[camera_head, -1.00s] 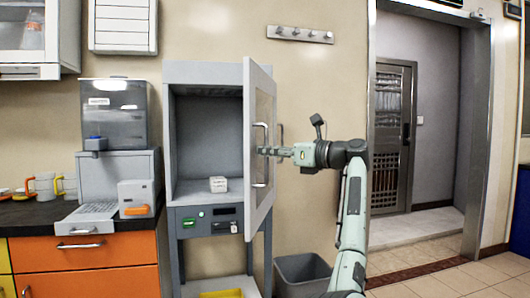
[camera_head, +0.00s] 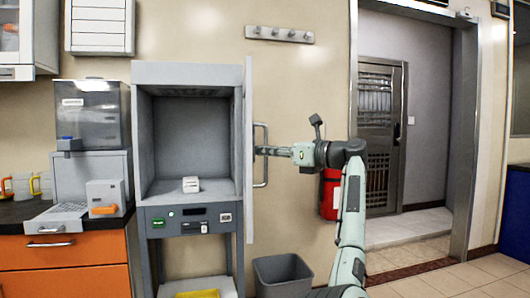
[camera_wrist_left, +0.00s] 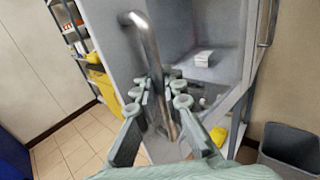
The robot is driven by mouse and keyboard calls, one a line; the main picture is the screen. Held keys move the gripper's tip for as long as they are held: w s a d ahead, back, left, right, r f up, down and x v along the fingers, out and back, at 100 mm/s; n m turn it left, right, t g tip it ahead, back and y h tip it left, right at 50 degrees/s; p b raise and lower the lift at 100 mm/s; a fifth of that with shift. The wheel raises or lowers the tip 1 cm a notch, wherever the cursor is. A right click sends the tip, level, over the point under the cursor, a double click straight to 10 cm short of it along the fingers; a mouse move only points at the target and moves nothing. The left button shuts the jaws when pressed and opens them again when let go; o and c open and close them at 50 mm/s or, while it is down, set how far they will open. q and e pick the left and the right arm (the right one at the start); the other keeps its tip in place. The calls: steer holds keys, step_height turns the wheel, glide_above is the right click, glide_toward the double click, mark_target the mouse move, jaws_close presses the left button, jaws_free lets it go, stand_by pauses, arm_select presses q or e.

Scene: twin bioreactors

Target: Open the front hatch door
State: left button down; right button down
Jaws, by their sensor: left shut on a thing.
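The front hatch door (camera_head: 249,190) of the grey cabinet (camera_head: 190,72) stands open, swung out to the right and seen almost edge-on in the head view. Its metal bar handle (camera_head: 265,172) is on the right of the door; it also shows in the left wrist view (camera_wrist_left: 144,38). My left gripper (camera_head: 261,151) is shut on the handle. In the left wrist view its fingers (camera_wrist_left: 164,92) close around the bar. Inside the cabinet a small white block (camera_head: 191,184) sits on the floor of the chamber. My right gripper is not in view.
A grey bin (camera_head: 283,274) stands on the floor right of the cabinet. A red extinguisher (camera_head: 330,195) is on the wall behind my arm. A counter with a dispenser (camera_head: 92,115) and orange drawers (camera_head: 75,252) stands left. A doorway is at the right.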

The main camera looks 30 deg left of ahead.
arm_select(q)
steer(key=shift+d+f, duration=0.2)
steer(key=c, duration=2)
jaws_free()
steer(key=shift+c, duration=0.2)
steer(key=shift+o, duration=0.7)
steer(key=shift+r, duration=0.15)
steer(key=d, duration=1.2)
